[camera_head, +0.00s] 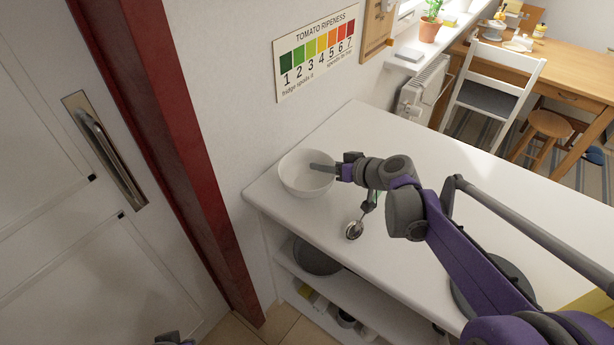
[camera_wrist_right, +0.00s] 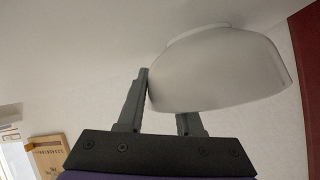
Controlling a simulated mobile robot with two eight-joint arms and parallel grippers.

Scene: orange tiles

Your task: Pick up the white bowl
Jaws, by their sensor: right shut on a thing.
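The white bowl (camera_head: 301,183) is at the far left corner of the white counter, upright in the head view. My right gripper (camera_head: 326,168) reaches in from the right and is shut on the bowl's right rim, one finger inside. In the right wrist view the bowl (camera_wrist_right: 222,70) shows upside down, with its wall between the fingers (camera_wrist_right: 160,98); one fingertip is hidden behind it. I cannot tell if the bowl is clear of the counter. A small dark part at the bottom edge of the head view may be my left gripper (camera_head: 173,339); its jaws are not readable.
The white counter (camera_head: 420,155) is mostly bare, with a dark round item (camera_head: 492,284) at its near right. A shelf below holds a dark pot (camera_head: 316,257). The wall is close behind the bowl. A red door frame (camera_head: 190,160) stands left. A white chair (camera_head: 493,90) is behind.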

